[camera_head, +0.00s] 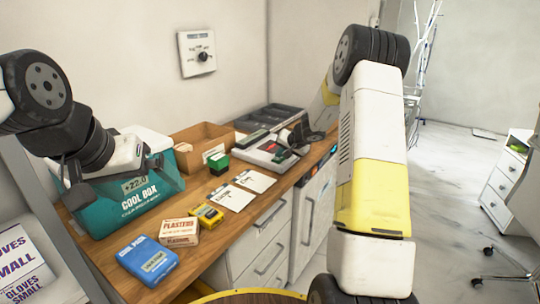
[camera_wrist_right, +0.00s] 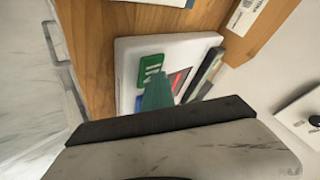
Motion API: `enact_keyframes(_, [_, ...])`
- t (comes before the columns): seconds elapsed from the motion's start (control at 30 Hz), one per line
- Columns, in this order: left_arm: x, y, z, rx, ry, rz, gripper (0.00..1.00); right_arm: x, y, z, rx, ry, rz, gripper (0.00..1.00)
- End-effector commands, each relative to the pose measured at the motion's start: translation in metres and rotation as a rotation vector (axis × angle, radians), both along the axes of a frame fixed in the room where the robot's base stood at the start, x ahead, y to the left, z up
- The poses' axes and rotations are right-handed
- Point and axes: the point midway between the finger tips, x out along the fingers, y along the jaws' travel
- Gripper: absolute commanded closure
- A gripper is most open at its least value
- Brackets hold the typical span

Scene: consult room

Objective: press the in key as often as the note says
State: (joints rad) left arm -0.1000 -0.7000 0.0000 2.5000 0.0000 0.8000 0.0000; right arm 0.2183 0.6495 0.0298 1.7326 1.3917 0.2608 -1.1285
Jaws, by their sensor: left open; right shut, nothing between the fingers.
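A white device (camera_head: 262,155) lies on the wooden counter, with coloured parts under my right gripper. In the right wrist view the device (camera_wrist_right: 127,62) shows a green key (camera_wrist_right: 151,70) with white marks too blurred to read, a red part and a bit of blue. A teal tapering shape overlaps the green key; I cannot tell if it touches it. My right gripper (camera_head: 290,143) is shut and empty over the device. Two white cards (camera_head: 231,198) (camera_head: 255,181) lie in front of it; their writing is too small to read.
A green-topped block (camera_head: 217,163), yellow gadget (camera_head: 206,214), plasters box (camera_head: 179,232) and blue cool pack (camera_head: 147,261) lie nearer. A dial (camera_head: 203,56) is on the wall.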

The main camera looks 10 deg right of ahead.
Motion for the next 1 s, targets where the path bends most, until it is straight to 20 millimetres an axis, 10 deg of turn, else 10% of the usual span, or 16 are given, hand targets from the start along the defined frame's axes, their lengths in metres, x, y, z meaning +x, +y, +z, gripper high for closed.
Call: enact_keyframes(1.0, [0.000, 0.000, 0.000, 0.000, 0.000, 0.000, 0.00, 0.000, 0.000, 0.020, -0.001, -0.001, 0.001, 1.00])
